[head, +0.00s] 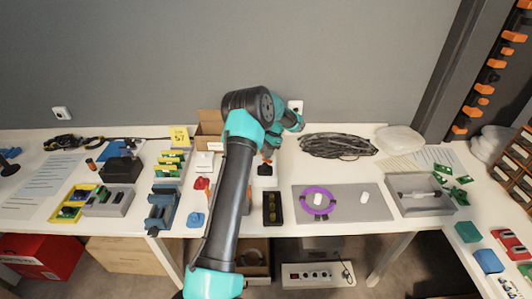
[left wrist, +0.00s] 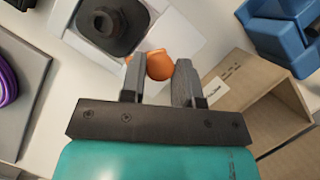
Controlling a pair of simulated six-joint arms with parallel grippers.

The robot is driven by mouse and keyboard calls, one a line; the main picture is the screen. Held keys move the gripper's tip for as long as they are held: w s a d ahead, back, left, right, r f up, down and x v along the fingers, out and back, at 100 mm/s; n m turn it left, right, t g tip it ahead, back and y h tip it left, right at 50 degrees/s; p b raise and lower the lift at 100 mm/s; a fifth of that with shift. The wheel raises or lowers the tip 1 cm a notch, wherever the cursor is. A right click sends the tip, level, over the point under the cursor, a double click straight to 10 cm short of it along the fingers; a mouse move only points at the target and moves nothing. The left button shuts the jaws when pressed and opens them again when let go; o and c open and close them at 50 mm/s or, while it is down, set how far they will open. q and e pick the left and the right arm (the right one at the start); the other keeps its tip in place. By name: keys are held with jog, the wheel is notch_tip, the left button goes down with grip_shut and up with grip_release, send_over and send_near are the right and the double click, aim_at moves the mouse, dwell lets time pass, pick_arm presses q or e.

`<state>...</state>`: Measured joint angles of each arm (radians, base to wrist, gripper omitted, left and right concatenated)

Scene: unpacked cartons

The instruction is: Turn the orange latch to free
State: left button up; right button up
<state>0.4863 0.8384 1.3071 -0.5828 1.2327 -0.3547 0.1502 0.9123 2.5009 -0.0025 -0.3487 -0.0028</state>
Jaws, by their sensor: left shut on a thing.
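The orange latch (left wrist: 160,66) sits between the two grey fingers of my left gripper (left wrist: 159,75) in the left wrist view, and the fingers are shut on it. Beside it is a white block (left wrist: 165,32) carrying a black square part with a round raised top (left wrist: 112,22). In the head view my left gripper (head: 268,151) reaches down at the middle of the table, above the white block (head: 265,181); only a little orange shows there. The arm hides part of the area left of it. My right gripper is not in view.
An open cardboard box (head: 209,127) stands behind. A black tray (head: 272,208) lies in front. A grey mat (head: 345,190) with a purple ring (head: 316,200) lies to the right. A coiled dark cable (head: 338,146) lies behind the mat. Red and blue parts (head: 195,219) lie left of my arm.

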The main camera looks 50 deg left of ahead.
pick_arm(q)
jog(key=n, duration=0.2)
jog(key=n+h, duration=0.1)
jog(key=shift+a+n+h, duration=0.15)
jog(key=shift+n+h, duration=0.15)
jog(key=shift+n, duration=0.1)
jog(key=shift+n+h, duration=0.7)
jog(key=shift+n, duration=1.2)
jog(key=o, duration=0.9)
jog(key=shift+a, duration=0.1)
